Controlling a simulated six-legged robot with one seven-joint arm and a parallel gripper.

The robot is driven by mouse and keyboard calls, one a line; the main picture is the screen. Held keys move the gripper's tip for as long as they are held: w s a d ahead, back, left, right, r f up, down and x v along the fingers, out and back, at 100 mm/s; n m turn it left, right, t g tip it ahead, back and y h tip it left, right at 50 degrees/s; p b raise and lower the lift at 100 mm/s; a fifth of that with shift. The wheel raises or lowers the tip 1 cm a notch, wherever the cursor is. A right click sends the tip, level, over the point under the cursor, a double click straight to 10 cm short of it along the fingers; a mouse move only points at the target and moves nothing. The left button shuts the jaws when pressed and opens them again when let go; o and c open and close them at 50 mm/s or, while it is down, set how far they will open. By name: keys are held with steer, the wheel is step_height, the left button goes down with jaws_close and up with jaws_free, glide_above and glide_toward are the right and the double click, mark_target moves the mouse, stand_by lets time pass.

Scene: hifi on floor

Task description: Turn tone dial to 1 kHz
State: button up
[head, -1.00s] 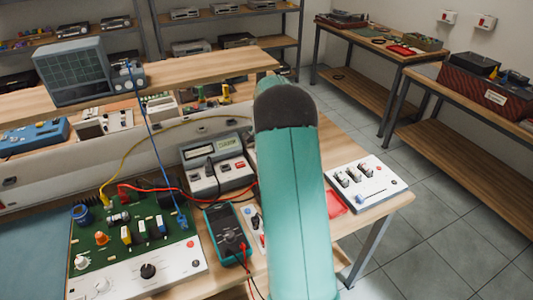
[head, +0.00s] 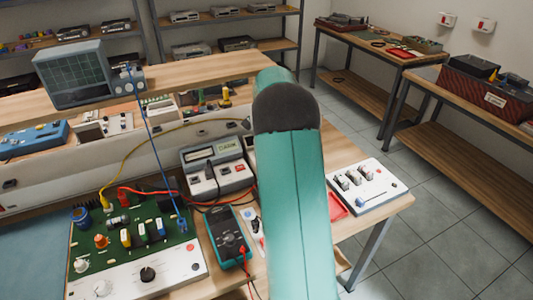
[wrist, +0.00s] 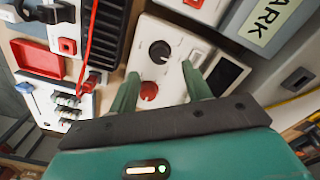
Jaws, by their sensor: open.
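My gripper (wrist: 161,72) is open and empty in the wrist view. Its two green fingers point at a white panel (wrist: 176,73) with a black dial (wrist: 160,52), a red knob (wrist: 148,91), a pale switch (wrist: 197,57) and a dark window (wrist: 225,75). The red knob lies between the fingers in the picture; contact cannot be told. No tone or kHz marking is readable, so I cannot tell the dial's setting. In the head view my arm hides the gripper and most of this area. Another black dial (head: 148,273) sits on the circuit board's front panel.
A green circuit board (head: 120,246), a teal multimeter (head: 230,240) with red leads, a grey display instrument (head: 215,165) and a white switch box (head: 375,195) crowd the bench. A red tray (wrist: 38,58) lies left in the wrist view. Open floor is at right.

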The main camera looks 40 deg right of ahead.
step_height(320, 180, up, 8)
steer(key=shift+r, duration=0.1)
stand_by(0.6)
steer(key=s+a+r+n+t, duration=0.1)
steer(key=s+a+r+n, duration=0.15)
steer(key=a, duration=0.45)
steer(key=s+a+r+n+t, duration=0.1)
steer(key=s+a+r+n, duration=0.1)
steer(key=a+r, duration=0.35)
steer(key=s+a+r+n+t, duration=0.1)
steer(key=s+a+r+n, duration=0.15)
steer(key=a, duration=0.65)
steer(key=s+a+f+n+t, duration=0.2)
steer(key=s+a+f+n, duration=0.2)
steer(key=s+a, duration=1.1)
steer(key=s+n, duration=0.3)
steer(key=shift+n+t, duration=0.3)
